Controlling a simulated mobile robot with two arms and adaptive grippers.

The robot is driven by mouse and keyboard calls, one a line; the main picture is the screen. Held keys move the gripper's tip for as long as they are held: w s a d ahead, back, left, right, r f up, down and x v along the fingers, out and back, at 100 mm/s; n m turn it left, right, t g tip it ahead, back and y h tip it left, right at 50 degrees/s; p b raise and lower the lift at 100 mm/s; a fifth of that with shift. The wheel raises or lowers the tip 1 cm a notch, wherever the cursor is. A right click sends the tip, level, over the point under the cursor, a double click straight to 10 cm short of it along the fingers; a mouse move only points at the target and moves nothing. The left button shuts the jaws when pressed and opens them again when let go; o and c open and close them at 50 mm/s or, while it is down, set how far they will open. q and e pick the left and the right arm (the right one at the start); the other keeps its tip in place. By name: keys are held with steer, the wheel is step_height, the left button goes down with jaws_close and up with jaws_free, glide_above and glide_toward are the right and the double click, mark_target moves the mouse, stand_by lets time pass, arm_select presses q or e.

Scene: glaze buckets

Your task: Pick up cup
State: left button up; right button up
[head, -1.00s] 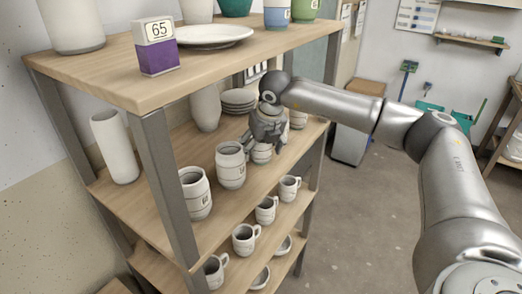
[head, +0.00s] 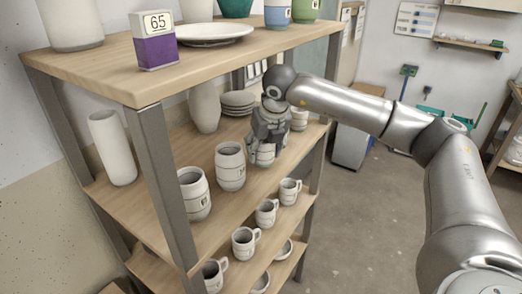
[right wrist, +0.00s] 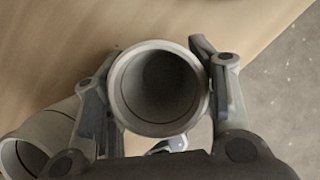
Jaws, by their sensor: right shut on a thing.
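My right gripper (head: 265,150) is over the middle shelf in the head view, shut on a pale grey cup (head: 266,156) with dark bands. The gripper covers the cup's upper part. In the right wrist view the same cup (right wrist: 159,88) is seen from above, its round mouth open and its inside empty, with a finger against each side. Whether its base touches the shelf I cannot tell. Similar cups stand to its left, one close by (head: 230,167) and one nearer the front post (head: 195,194). Another (head: 299,119) stands behind it. My left gripper is not in view.
The middle shelf (head: 150,200) also bears vases and stacked plates (head: 238,102). The shelf above carries a purple box (head: 155,42) and a white plate (head: 214,33). Handled mugs (head: 245,242) stand on the shelf below. Open floor (head: 375,220) lies to the right.

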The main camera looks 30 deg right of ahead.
steer(key=s+a+b, duration=0.3)
steer(key=s+b, duration=0.2)
steer(key=s, duration=1)
steer(key=shift+s+a, duration=0.15)
steer(key=shift+s, duration=0.2)
